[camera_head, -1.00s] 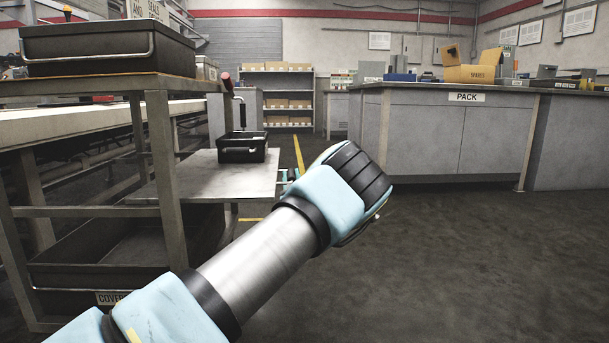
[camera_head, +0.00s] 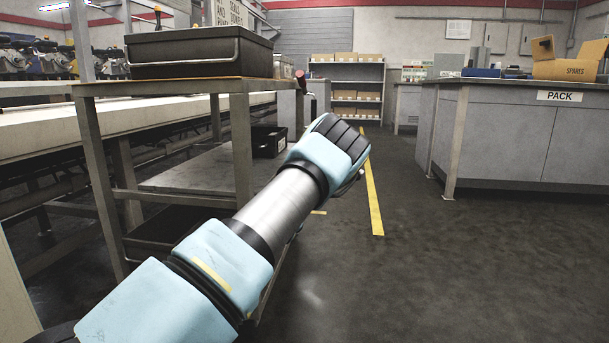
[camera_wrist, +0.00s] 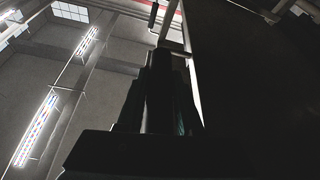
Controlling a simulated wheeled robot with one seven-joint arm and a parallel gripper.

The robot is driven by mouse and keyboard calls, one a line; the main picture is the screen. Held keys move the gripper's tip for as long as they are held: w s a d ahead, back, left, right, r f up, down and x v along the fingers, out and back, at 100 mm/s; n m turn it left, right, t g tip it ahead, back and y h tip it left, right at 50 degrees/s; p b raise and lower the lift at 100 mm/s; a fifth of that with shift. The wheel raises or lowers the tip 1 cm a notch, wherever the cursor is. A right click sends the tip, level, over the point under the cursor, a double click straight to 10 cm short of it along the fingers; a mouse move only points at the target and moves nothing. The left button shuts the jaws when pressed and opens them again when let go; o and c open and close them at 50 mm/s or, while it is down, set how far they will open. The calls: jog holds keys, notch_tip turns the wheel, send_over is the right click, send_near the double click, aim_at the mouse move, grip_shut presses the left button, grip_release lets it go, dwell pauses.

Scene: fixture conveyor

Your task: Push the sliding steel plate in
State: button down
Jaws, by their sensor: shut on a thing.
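The sliding steel plate (camera_head: 185,168) is a flat grey sheet at the lower level of the metal cart, left of my arm in the head view. A cart leg crosses in front of it, and my arm covers its right end. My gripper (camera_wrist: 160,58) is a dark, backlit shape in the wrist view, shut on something. That looks like the plate's near edge, but the contact is too dark to see clearly. In the head view my wrist hides the fingertips.
The cart's upper shelf (camera_head: 165,87) carries a black bin (camera_head: 200,56). A small black tray (camera_head: 270,140) sits by the plate's far side. A conveyor (camera_head: 50,122) runs along the left. The PACK counter (camera_head: 500,130) stands right; the floor between is clear.

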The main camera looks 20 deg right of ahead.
jog(key=shift+w+a, duration=0.25)
jog(key=shift+a, duration=0.4)
jog(key=c, duration=0.6)
grip_release()
jog(key=p+v, duration=0.3)
jog(key=v, duration=0.7)
jog(key=shift+s+f, duration=0.2)
jog(key=shift+s, duration=0.15)
